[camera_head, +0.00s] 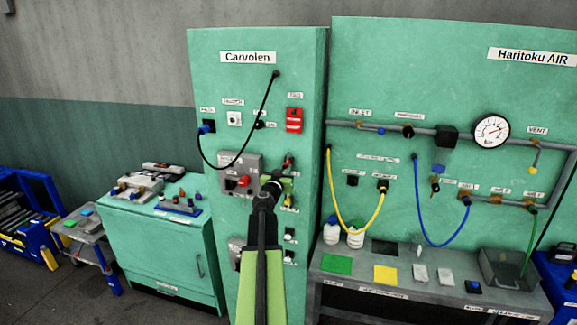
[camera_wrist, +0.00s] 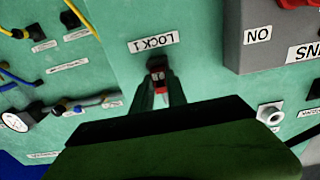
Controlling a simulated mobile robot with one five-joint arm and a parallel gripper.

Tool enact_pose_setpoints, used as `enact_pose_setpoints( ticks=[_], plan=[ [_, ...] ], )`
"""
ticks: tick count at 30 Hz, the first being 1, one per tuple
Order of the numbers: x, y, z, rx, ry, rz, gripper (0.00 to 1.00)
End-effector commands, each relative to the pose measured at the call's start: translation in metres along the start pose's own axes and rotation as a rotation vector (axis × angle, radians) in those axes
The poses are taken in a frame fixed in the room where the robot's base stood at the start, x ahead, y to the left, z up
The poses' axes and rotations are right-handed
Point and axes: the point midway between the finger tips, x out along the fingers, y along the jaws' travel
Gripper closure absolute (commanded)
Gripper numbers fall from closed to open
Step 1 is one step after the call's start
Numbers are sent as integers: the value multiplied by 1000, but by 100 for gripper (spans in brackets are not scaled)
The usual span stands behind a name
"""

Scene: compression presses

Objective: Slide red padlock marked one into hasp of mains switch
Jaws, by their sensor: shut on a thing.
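The red padlock (camera_wrist: 159,73) is mostly hidden between the fingers of my gripper (camera_wrist: 158,84) in the wrist view. My gripper is shut on it, close to the green panel and beside the LOCK 1 label (camera_wrist: 153,43), which appears upside down. In the head view my gripper (camera_head: 281,178) is at the right part of the Carvolen cabinet front. The grey mains switch (camera_head: 227,165) with its red knob (camera_head: 244,181) is just left of it. Part of the switch box (camera_wrist: 245,45) also shows at the upper right of the wrist view. I cannot make out the hasp.
A black cable (camera_head: 267,100) loops down the Carvolen cabinet (camera_head: 215,85). A red box (camera_head: 294,120) is mounted higher up. To the right, the Haritoku AIR panel (camera_head: 440,90) carries yellow and blue hoses above a grey bench. A green cabinet (camera_head: 165,250) stands left.

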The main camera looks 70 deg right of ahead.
Motion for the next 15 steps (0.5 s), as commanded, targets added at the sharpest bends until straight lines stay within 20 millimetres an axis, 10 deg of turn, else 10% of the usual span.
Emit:
enact_pose_setpoints(
  ticks=[15],
  plan=[
    [-16,0,0,0,0,0,100]
  ],
)
